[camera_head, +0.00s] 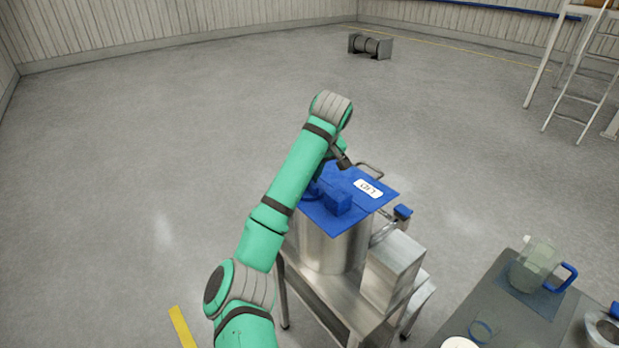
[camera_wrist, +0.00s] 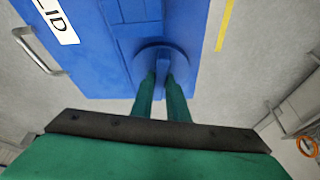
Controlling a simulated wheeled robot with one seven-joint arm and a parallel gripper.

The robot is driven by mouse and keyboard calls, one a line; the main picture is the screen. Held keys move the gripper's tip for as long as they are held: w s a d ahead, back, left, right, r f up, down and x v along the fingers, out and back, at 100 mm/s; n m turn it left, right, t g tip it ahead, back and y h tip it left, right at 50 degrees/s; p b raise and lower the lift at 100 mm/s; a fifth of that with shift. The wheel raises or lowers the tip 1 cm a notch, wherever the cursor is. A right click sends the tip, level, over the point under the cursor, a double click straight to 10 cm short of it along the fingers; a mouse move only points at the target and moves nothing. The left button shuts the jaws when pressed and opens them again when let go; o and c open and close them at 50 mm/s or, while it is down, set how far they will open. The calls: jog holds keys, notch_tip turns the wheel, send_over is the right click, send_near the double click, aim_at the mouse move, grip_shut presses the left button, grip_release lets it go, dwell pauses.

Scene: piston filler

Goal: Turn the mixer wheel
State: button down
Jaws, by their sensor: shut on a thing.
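The mixer wheel (camera_wrist: 150,57) is a blue round disc with a raised bar, at the edge of the blue lid in the wrist view. My gripper (camera_wrist: 162,82) has its two green fingers shut on the wheel's raised bar, one finger on each side. In the head view my arm reaches to the blue lid (camera_head: 376,188), which lies flat on a steel drum (camera_head: 334,250). The gripper and most of the wheel are hidden there behind my arm.
The lid has a metal handle (camera_wrist: 38,52) and a white label. A steel box (camera_head: 393,268) stands right of the drum. A grey table (camera_head: 495,308) with a jug (camera_head: 535,262) is at the lower right. The floor to the left is mostly clear.

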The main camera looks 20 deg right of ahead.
jog(key=shift+n+y, duration=0.5)
jog(key=shift+n, duration=0.6)
jog(key=c, duration=1.7)
grip_release()
jog(key=shift+d+r, duration=0.1)
jog(key=shift+r, duration=0.05)
jog(key=v, duration=1)
jog(key=shift+r, duration=0.35)
